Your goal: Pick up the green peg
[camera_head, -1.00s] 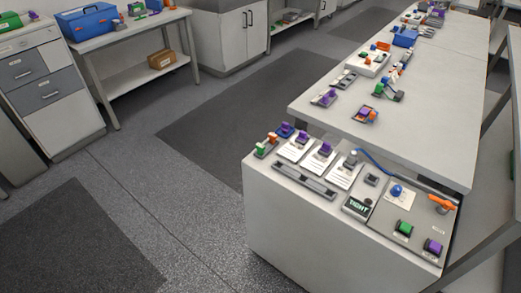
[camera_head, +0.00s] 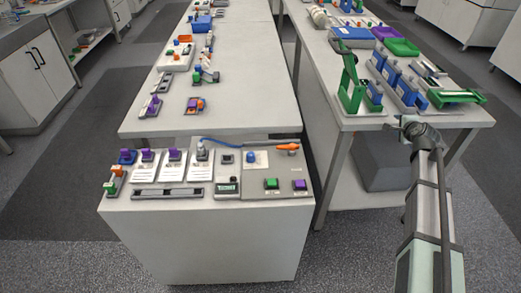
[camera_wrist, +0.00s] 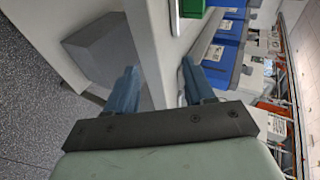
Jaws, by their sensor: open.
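A small green peg (camera_head: 109,187) shows in the head view at the left end of the near bench, in a small dark holder beside an orange piece (camera_head: 116,170). At this size I cannot tell how deep it sits. My gripper (camera_wrist: 157,90) is open and empty in the wrist view, its two blue-grey fingers apart. In the head view my gripper (camera_head: 406,122) is at the front edge of the right-hand table, far to the right of the green peg. The peg is not visible in the wrist view.
The near bench (camera_head: 200,235) also carries purple-topped pieces (camera_head: 175,154), a blue knob (camera_head: 251,157), a green button (camera_head: 271,183) and a purple button (camera_head: 299,185). A green stand (camera_head: 351,90) and blue bins (camera_head: 392,72) crowd the right-hand table near my gripper.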

